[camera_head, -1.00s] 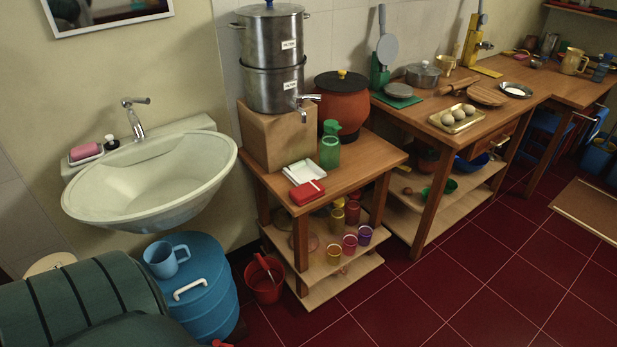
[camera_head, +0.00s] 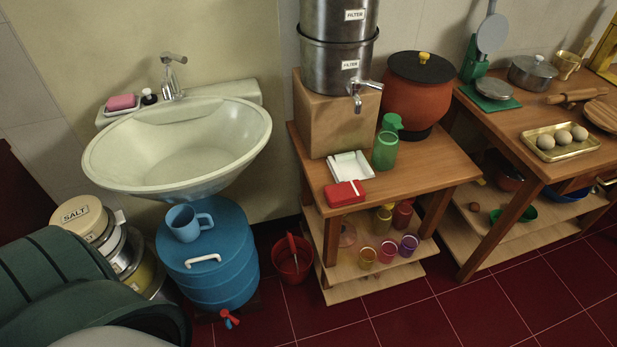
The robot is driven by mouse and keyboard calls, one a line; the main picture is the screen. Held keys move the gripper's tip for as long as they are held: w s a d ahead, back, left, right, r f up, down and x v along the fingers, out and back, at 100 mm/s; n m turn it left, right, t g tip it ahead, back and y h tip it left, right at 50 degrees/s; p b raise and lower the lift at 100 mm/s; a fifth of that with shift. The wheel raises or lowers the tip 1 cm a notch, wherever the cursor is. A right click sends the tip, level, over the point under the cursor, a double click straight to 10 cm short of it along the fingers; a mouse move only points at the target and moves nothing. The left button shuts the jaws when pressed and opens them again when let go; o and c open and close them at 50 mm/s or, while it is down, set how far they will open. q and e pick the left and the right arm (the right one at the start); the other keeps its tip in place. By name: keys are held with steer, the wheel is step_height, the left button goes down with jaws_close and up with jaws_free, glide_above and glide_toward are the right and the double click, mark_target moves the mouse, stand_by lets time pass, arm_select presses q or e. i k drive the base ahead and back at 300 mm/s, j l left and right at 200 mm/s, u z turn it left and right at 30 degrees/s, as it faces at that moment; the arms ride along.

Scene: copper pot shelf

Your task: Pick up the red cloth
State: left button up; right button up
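A small folded red thing with a white mark, which looks like the red cloth (camera_head: 345,194), lies flat near the front left edge of the small wooden table (camera_head: 440,165). A white folded cloth or paper (camera_head: 351,165) lies just behind it. A green bottle (camera_head: 386,150) stands to its right. Nothing covers the red cloth from above. Neither of my grippers shows in the head view.
A steel filter (camera_head: 338,75) on a wooden block (camera_head: 335,120) and an orange pot (camera_head: 417,95) stand behind. The sink (camera_head: 185,150) and blue barrel (camera_head: 208,255) are left, a red bucket (camera_head: 292,262) below. A dark green ribbed object (camera_head: 60,285) fills the lower left.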

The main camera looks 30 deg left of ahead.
mark_target(341, 194)
steer(key=i+u, duration=0.25)
steer(key=u, duration=0.15)
steer(key=i+u, duration=0.2)
steer(key=u, duration=0.15)
steer(key=i+l+u, duration=0.15)
steer(key=u, duration=0.25)
steer(key=i+l+u, duration=0.2)
steer(key=u, duration=0.15)
steer(key=i+l, duration=0.05)
steer(key=i, duration=0.05)
